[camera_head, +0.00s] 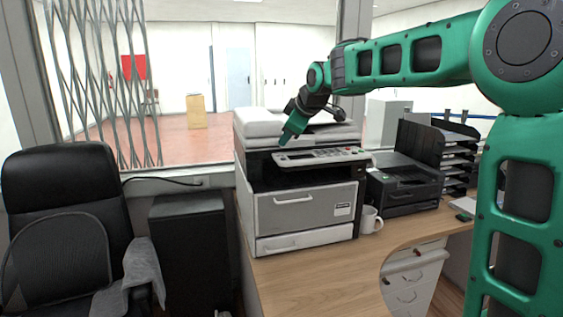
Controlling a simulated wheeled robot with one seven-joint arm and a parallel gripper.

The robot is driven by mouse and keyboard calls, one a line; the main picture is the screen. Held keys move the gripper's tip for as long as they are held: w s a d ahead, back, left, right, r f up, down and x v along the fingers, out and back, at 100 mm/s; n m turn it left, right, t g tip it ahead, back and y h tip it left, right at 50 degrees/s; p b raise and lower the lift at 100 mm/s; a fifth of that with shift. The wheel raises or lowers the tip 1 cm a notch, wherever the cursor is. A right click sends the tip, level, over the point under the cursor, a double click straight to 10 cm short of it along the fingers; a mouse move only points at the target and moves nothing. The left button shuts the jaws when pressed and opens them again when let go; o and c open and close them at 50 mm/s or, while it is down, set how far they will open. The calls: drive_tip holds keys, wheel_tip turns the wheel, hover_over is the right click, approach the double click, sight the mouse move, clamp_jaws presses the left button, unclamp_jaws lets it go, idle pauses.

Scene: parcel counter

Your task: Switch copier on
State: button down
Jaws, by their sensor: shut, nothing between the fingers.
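The copier (300,213) stands on the wooden counter below the window, its lid shut. Its control panel (320,156), with a row of buttons and a small display, runs along the front top edge. My gripper (284,142) is shut and empty, pointing down and left. In the picture its tip lies over the copier's top at the left end of the panel; I cannot tell whether it touches. The power button is too small to make out, and the gripper hides part of the copier's upper front.
A white mug (370,221) stands close to the copier's right front corner, beside a black printer (403,186). Black letter trays (457,158) are farther right. A black office chair (70,220) is at left. The counter (310,280) is bare in front of the copier.

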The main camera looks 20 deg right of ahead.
drive_tip(key=shift+f, duration=1.15)
drive_tip(key=shift+f, duration=0.1)
idle(1.2)
drive_tip(key=shift+f, duration=0.25)
drive_tip(key=shift+f, duration=0.35)
idle(0.9)
drive_tip(key=shift+r, duration=0.8)
wheel_tip(320, 180, up, 5)
idle(0.6)
